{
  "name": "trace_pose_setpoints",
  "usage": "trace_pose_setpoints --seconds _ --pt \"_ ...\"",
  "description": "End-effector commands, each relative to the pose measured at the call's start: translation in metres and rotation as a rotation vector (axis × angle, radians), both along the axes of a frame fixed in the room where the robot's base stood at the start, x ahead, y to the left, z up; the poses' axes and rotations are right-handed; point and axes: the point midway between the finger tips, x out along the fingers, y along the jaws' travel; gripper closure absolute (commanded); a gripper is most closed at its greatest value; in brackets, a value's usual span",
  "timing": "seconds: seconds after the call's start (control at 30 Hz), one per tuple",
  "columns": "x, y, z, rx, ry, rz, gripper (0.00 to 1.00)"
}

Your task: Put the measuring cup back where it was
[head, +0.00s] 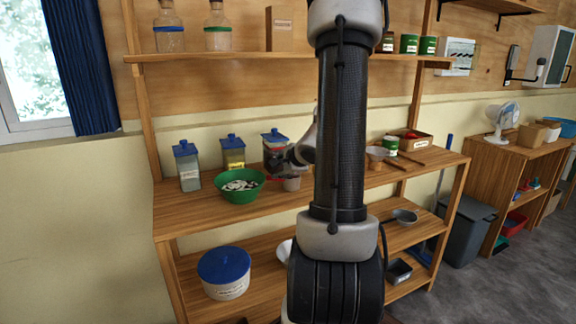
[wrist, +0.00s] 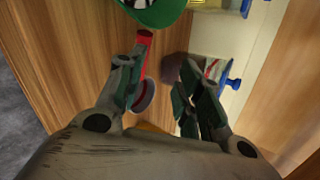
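A measuring cup (wrist: 145,96) with a grey bowl and a red handle shows in the wrist view, beside the left finger. In the head view my gripper (head: 284,163) is over the shelf top, right of the green bowl. Whether the left finger touches the measuring cup is unclear.
The green bowl (head: 239,195) with pale pieces is close on the left. Blue-lidded jars (head: 187,170) stand behind along the wall. A funnel-like cup (head: 376,160) and a box (head: 404,145) stand to the right. The front edge of the shelf top is bare.

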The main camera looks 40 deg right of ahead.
Motion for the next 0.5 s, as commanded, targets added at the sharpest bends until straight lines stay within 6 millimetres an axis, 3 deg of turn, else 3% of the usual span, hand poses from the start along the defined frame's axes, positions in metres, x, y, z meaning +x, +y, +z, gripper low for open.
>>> trace_pose_setpoints --seconds 0.2,0.4,0.5 --pt "-0.038 0.008 0.028 -0.003 -0.003 -0.002 0.64" --pt "-0.055 0.015 0.040 -0.004 -0.001 0.009 0.64" --pt "-0.055 0.042 0.050 -0.043 0.008 0.116 0.64"
